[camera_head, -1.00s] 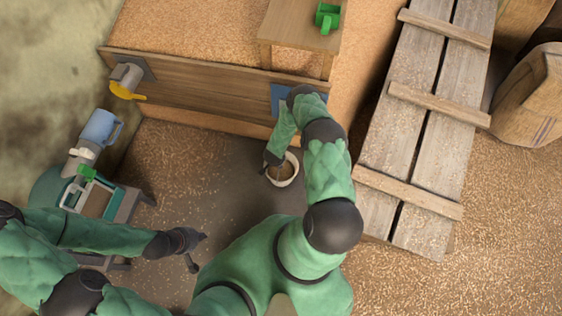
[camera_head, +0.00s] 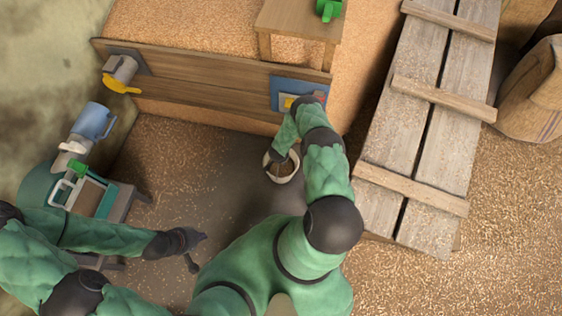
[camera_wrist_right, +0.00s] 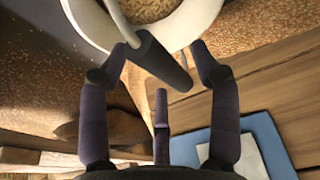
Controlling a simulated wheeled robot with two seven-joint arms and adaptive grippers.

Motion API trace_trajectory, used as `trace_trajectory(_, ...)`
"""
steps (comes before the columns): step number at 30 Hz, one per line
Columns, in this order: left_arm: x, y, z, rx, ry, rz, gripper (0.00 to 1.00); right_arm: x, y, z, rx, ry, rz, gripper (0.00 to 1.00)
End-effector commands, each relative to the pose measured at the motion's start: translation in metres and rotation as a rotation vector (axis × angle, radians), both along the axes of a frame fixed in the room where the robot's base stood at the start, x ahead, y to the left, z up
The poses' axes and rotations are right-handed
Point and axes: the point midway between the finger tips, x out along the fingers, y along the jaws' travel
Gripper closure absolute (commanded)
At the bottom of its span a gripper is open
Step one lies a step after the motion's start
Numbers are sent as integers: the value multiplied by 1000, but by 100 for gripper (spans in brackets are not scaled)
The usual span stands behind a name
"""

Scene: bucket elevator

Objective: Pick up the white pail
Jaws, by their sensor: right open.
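The white pail (camera_head: 282,178) stands on the dark floor in front of the wooden wall, with grain inside. In the right wrist view its white rim (camera_wrist_right: 198,22) is at the top. Its dark handle grip (camera_wrist_right: 150,58) lies slantwise among the fingers of my right gripper (camera_wrist_right: 160,68). The fingers are spread and not closed on the grip; whether any touches it I cannot tell. In the head view my right gripper (camera_head: 271,158) is at the pail's left rim, partly hidden by my forearm. My left gripper (camera_head: 199,250) is open and empty, left of the pail.
A low wooden wall (camera_head: 200,80) stands just behind the pail, with a blue panel (camera_head: 283,88) on it. A plank ramp (camera_head: 420,120) lies right. A blue jug (camera_head: 92,120) stands left. A green can (camera_head: 328,8) is on a wooden table (camera_head: 290,22). Floor lies open between the grippers.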

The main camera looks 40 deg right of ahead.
Motion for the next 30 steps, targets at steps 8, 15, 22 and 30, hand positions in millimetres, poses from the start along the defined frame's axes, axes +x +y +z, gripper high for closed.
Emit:
trace_trajectory(8, 0, 0, -2, 0, 0, 0, 100, 2, -2, -3, -1, -1, 0, 37)
trace_trajectory(15, 0, 0, -2, 0, 0, 0, 100, 2, -2, -3, 0, -1, 0, 100)
trace_trajectory(22, 0, 0, -2, 0, 0, 0, 100, 4, -4, -2, -5, -5, 0, 100)
trace_trajectory(30, 0, 0, 3, 0, 0, 0, 100, 5, -4, 8, -5, -5, 0, 100)
